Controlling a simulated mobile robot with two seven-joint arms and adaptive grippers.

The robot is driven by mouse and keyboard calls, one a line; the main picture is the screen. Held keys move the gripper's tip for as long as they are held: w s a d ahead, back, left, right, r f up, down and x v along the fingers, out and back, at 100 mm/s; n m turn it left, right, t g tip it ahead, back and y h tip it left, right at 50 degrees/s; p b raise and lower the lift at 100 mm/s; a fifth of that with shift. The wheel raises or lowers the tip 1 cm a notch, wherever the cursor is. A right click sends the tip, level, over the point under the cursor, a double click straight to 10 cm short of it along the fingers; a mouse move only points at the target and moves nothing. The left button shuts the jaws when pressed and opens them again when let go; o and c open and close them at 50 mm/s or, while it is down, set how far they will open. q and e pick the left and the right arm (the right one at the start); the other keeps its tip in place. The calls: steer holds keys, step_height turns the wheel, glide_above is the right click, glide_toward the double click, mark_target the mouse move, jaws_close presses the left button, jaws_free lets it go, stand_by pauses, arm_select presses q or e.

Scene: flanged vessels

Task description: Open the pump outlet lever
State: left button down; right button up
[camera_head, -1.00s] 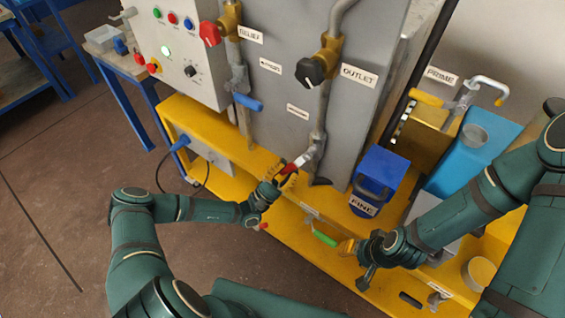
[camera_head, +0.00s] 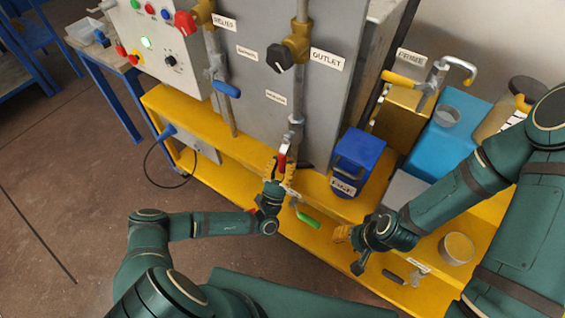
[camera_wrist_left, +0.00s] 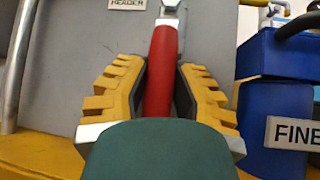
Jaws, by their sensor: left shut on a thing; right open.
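The red lever (camera_head: 282,156) hangs from a valve low on the grey pipe (camera_head: 298,98) below the OUTLET sign. It points down, roughly along the pipe. My left gripper (camera_head: 277,170) is shut on the red lever. In the left wrist view, the lever (camera_wrist_left: 162,70) stands upright between the yellow fingers of the left gripper (camera_wrist_left: 160,92), its lower end hidden behind the gripper body. My right gripper (camera_head: 343,233) is open and empty near the front of the yellow base, right of the green handle (camera_head: 308,220).
The blue FINE unit (camera_head: 356,158) stands close right of the red lever. A black knob (camera_head: 280,57) sits by the OUTLET sign (camera_head: 327,59). A blue lever (camera_head: 227,89) hangs on the left pipe. The yellow base (camera_head: 215,165) runs below the grey panel. Open floor lies left.

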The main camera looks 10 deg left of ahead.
arm_select(q)
steer(key=shift+d+r, duration=0.1)
steer(key=c, duration=0.7)
jaws_free()
steer(key=shift+c, duration=0.2)
steer(key=v, duration=1.2)
